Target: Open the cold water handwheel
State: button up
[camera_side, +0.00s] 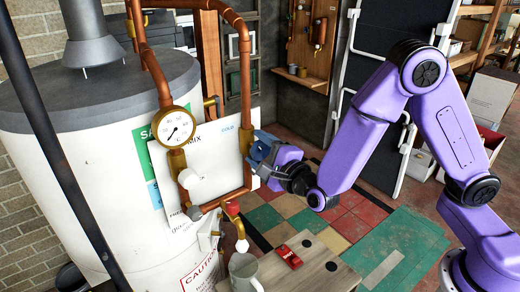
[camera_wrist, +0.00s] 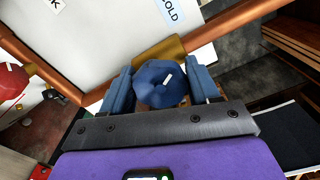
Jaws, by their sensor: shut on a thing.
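The cold water handwheel (camera_wrist: 160,86) is a dark blue round knob with a small white mark, mounted on a brass valve body (camera_wrist: 158,54) in the wrist view. A COLD label (camera_wrist: 172,12) sits beside its copper pipe. My gripper (camera_wrist: 160,92) has one blue finger on each side of the handwheel and is shut on it. In the side view the gripper (camera_side: 262,153) reaches the right-hand copper pipe below the COLD label (camera_side: 228,129). The handwheel is mostly hidden there by the fingers.
A gauge (camera_side: 174,126) and a white knob (camera_side: 188,178) are on the left pipe. A red knob (camera_side: 233,207) is lower down. A white water heater (camera_side: 100,130) stands at left. A small table (camera_side: 315,265) holds a grey mug (camera_side: 244,270) and a red object (camera_side: 289,257).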

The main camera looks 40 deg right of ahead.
jog(key=n, duration=0.4)
jog(key=shift+a+n, duration=0.1)
jog(key=shift+n, duration=0.2)
jog(key=n, duration=0.3)
jog(key=shift+f+n, duration=0.1)
jog(key=shift+n, duration=0.3)
jog(key=n, duration=0.8)
jog(key=shift+f, duration=0.1)
jog(key=n, duration=0.9)
jog(key=shift+f+n, duration=0.1)
jog(key=shift+n, duration=0.3)
jog(key=shift+d+n, duration=0.25)
jog(key=shift+n, duration=1.45)
jog(key=o, duration=1)
